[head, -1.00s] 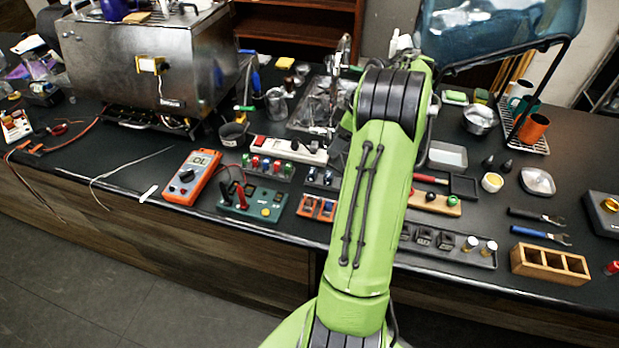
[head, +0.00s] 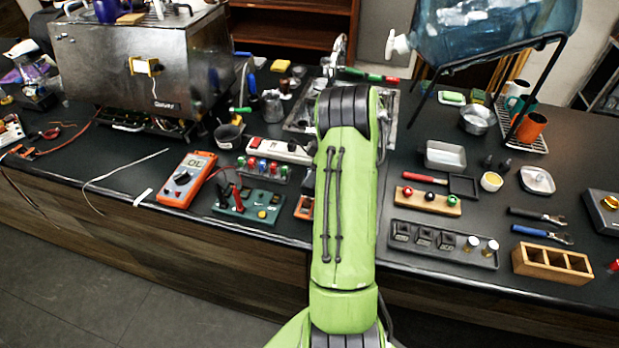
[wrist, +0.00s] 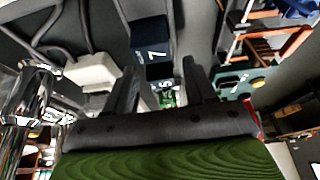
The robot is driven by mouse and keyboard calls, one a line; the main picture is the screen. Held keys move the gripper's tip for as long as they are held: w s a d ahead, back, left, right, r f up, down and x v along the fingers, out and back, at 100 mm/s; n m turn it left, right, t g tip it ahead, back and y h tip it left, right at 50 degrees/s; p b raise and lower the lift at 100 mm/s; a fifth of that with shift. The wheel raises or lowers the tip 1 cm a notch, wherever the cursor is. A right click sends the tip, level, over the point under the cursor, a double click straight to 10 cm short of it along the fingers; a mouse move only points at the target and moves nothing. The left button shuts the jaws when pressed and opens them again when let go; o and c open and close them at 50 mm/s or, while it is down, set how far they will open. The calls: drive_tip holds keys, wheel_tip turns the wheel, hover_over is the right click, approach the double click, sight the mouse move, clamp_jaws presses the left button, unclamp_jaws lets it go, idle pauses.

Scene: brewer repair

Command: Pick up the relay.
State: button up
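My gripper (wrist: 160,70) shows in the wrist view with its two dark fingers apart and nothing clearly held between them. A dark blue block with white marks (wrist: 152,52) lies beyond the fingertips; it may be the relay, but I cannot tell for sure. A small green part (wrist: 168,99) shows in the gap between the fingers. In the head view my green arm hides my gripper and the bench behind it. Black marked cubes (head: 424,237) sit in a dark tray (head: 400,249) right of the arm.
An orange multimeter (head: 186,180) and a green box with red leads (head: 262,212) stand left of my arm. A white power strip (head: 270,148) lies behind them. A wooden holder (head: 550,263) and a large water bottle (head: 495,30) are at the right.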

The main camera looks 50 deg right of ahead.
drive_tip(key=c, duration=0.9)
